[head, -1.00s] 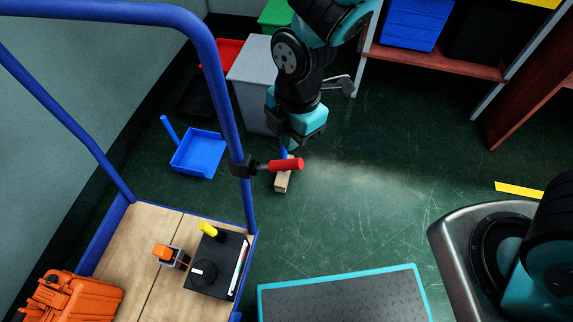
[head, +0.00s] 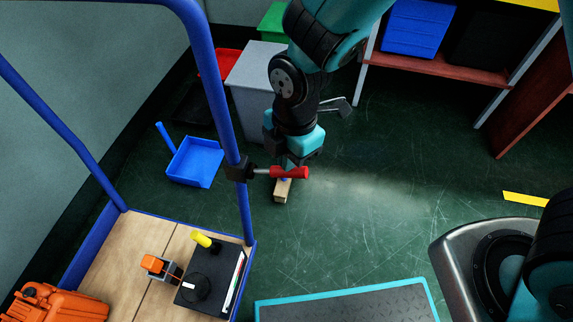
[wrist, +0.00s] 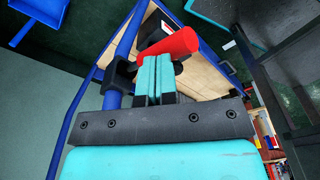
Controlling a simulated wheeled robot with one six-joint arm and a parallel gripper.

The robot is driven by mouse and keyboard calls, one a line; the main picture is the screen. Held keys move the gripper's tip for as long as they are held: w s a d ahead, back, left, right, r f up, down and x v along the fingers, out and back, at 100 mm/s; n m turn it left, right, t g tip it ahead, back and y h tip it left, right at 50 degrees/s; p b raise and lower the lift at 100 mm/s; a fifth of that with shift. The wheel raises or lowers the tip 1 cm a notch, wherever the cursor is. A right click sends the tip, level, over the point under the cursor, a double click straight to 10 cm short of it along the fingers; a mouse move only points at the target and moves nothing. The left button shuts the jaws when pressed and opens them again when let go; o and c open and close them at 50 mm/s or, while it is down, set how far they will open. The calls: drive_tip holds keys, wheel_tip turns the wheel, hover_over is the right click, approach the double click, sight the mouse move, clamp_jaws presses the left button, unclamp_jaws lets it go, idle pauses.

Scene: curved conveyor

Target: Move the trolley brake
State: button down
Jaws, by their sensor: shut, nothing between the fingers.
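The trolley brake is a lever with a red handle (head: 290,172), fixed by a black clamp (head: 238,170) to the blue trolley frame (head: 222,105). The handle points right, roughly level. In the wrist view the red handle (wrist: 172,45) shows just beyond the fingertips and is partly hidden by them. My gripper (head: 290,162) points down just above and behind the handle in the head view. Its teal fingers (wrist: 155,70) are pressed together with nothing between them. I cannot tell whether they touch the handle.
The trolley deck (head: 125,245) carries a black box (head: 210,280) and orange items. A wooden block (head: 282,191) lies on the floor below the handle. A grey bin (head: 255,95) and a blue dustpan (head: 196,162) stand behind.

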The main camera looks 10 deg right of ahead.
wheel_tip(320, 180, down, 4)
drive_tip(key=shift+r+b, duration=0.1)
drive_tip(key=shift+b, duration=0.9)
drive_tip(key=shift+w+d+r+p, duration=0.25)
drive_tip(key=shift+w+d+p, duration=0.2)
drive_tip(key=shift+d, duration=0.2)
drive_tip(key=shift+w+d+r+p, duration=0.25)
drive_tip(key=shift+w+d+p, duration=0.15)
drive_tip(key=shift+d, duration=0.2)
wheel_tip(320, 180, up, 17)
drive_tip(key=d+p, duration=0.1)
drive_tip(key=p, duration=0.4)
drive_tip(key=shift+w+d+r, duration=0.2)
drive_tip(key=shift+w, duration=0.25)
